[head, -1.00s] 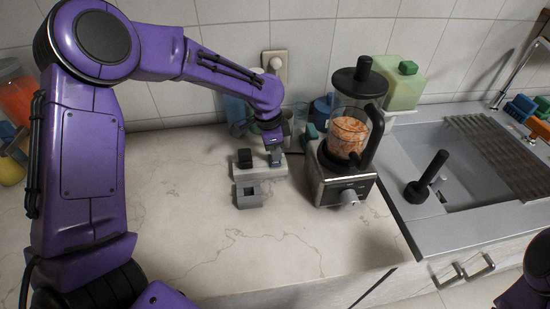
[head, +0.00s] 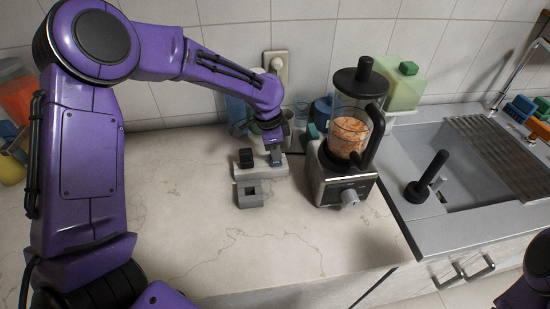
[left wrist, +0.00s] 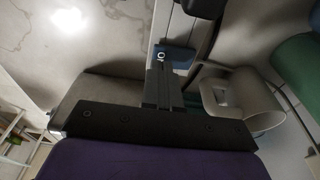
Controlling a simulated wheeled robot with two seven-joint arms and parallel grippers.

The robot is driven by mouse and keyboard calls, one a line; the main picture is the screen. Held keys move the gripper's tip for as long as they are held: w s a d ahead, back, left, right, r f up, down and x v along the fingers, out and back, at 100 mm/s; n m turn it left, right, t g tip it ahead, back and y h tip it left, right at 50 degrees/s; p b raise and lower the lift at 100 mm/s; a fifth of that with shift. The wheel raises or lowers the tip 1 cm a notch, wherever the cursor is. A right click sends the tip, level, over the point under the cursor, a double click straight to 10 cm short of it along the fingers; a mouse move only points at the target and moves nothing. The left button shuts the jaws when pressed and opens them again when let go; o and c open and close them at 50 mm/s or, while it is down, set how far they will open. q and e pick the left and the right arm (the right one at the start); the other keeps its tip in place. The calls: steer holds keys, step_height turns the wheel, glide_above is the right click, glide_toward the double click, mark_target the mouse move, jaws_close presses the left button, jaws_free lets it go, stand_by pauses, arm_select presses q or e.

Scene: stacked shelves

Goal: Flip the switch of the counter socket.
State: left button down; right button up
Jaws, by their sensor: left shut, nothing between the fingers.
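The counter socket (head: 245,172) is a low grey block on the counter, with a black plug (head: 246,157) on its left part. Its edge also shows in the left wrist view (left wrist: 171,25). My left gripper (head: 275,157) points down at the socket's right end and is shut and empty. In the left wrist view its fingertips (left wrist: 165,72) are beside a blue switch (left wrist: 178,57) with a white ring mark. They look touching or very close; the fingers hide part of the switch. My right gripper is out of view; only purple arm parts show at the lower right.
A small grey piece (head: 249,194) with a dark square lies in front of the socket. A blender (head: 345,185) with orange contents stands to the right. Cups (head: 287,118) stand behind, below a wall socket (head: 275,65). The front counter is clear; the sink lies right.

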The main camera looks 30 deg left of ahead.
mark_target(275, 163)
arm_select(q)
steer(key=shift+f+b, duration=0.35)
steer(key=shift+f, duration=0.5)
stand_by(0.6)
step_height(275, 163, up, 7)
steer(key=p, duration=0.8)
stand_by(0.3)
